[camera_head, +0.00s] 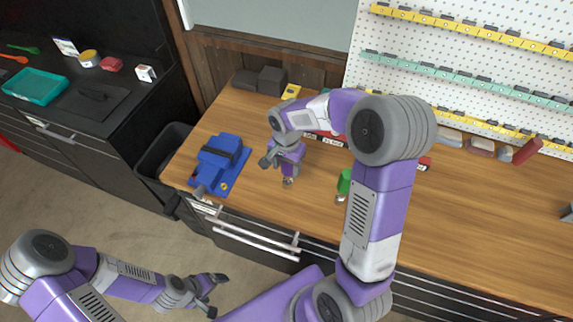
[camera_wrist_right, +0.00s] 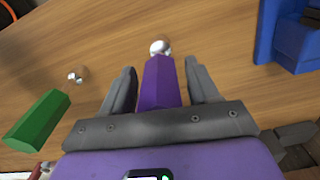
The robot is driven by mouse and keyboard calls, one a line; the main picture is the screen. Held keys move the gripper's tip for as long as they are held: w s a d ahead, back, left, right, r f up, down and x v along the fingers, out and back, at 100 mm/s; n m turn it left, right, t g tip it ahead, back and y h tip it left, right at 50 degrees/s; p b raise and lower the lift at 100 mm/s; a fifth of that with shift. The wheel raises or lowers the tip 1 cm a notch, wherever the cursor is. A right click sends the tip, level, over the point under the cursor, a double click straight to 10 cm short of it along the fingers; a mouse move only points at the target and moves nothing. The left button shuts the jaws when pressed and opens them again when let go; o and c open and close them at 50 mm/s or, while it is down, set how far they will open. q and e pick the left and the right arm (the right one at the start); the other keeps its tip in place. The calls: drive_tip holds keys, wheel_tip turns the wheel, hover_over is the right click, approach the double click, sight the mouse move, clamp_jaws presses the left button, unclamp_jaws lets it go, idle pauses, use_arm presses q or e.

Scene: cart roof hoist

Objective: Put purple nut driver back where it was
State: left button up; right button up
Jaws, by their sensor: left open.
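The driver's bright metal end (camera_wrist_right: 160,47) points away from the wrist camera, over the wooden bench. In the head view, my right gripper (camera_head: 283,160) is low over the bench, right of the blue vise, and a shiny tip shows under it. I cannot tell whether the tip touches the wood. My left gripper (camera_head: 214,292) is open and empty, low in front of the bench drawers. The driver's former place is not identifiable.
A green-handled tool (camera_head: 343,182) is right of my right gripper, with a shiny end near it. A blue vise (camera_head: 217,160) sits at the bench's left end. A pegboard with tool rails (camera_head: 465,80) stands behind. Bench right (camera_head: 480,225) is mostly clear.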

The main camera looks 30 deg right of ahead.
drive_tip(key=shift+o, duration=0.4)
drive_tip(key=shift+r, duration=0.1)
drive_tip(key=shift+r, duration=0.2)
wheel_tip(320, 180, up, 12)
drive_tip(key=shift+f+p, duration=0.1)
drive_tip(key=shift+p, duration=0.4)
